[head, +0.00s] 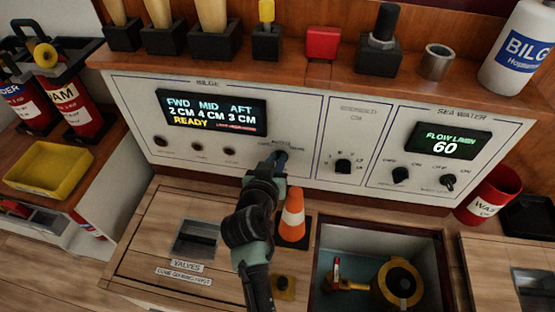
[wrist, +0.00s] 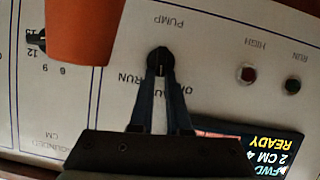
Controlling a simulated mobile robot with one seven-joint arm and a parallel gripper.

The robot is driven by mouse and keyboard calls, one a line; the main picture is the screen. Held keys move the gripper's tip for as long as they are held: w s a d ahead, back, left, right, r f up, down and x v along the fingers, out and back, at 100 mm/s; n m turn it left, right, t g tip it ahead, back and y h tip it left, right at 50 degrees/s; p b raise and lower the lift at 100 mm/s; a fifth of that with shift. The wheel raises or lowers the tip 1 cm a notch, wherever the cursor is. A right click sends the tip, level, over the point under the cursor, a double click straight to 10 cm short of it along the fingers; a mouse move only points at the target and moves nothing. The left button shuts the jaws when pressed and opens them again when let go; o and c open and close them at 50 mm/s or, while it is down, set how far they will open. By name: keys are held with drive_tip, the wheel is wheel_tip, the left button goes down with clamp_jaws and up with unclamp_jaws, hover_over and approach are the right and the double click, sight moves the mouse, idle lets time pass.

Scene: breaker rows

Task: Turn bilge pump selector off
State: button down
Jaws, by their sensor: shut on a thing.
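The bilge panel (head: 180,150) is white, with a lit display (head: 211,112) reading FWD 2 CM, MID 4 CM, AFT 3 CM and READY. The pump selector is a small black knob (wrist: 160,59) under the label PUMP in the upside-down wrist view. My gripper (wrist: 160,76) is shut on this knob, one finger on each side. In the head view my gripper (head: 280,157) reaches the panel's lower right part and hides most of the knob. The fingers partly cover the position labels, and I cannot read which position the knob points to.
An orange cone (head: 293,213) stands close right of my arm; an orange shape also fills the wrist view's upper left. Another knob (head: 343,166) sits right of the selector.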

drive_tip(key=shift+w+a+f+n+h+b, duration=0.1)
drive_tip(key=shift+a+n+h+b, duration=0.15)
drive_tip(key=shift+n+h+b, duration=0.45)
drive_tip(key=shift+w+a+f+n+h+b, duration=0.15)
drive_tip(key=shift+a+n+h+b, duration=0.25)
drive_tip(key=shift+n, duration=0.65)
drive_tip(key=shift+s+a+f+n+h+b, duration=0.15)
drive_tip(key=shift+n+h+b, duration=0.15)
drive_tip(key=shift+n+h, duration=0.5)
drive_tip(key=shift+w, duration=0.1)
drive_tip(key=c, duration=0.9)
unclamp_jaws()
drive_tip(key=p+v, duration=0.3)
drive_tip(key=v, duration=1)
drive_tip(key=shift+r, duration=0.1)
